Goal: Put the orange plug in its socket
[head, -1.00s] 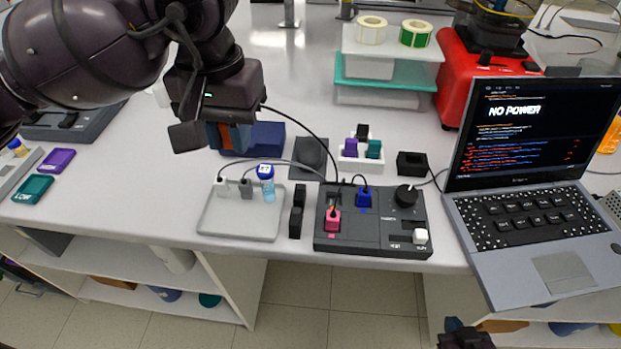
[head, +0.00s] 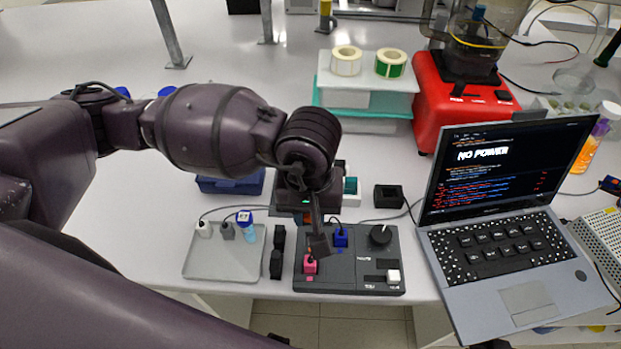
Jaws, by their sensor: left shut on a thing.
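My left gripper (head: 312,228) hangs over the upper left part of the dark power panel (head: 350,288). A pink plug (head: 310,265) sits in the panel's lower left, and a blue plug (head: 341,237) sits just right of the gripper. The orange plug's socket cannot be made out; the gripper covers part of the panel. My right gripper is not clearly in view.
The panel has a black knob (head: 380,236) and a white switch (head: 393,276). A laptop (head: 520,225) reading "NO POWER" stands right.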

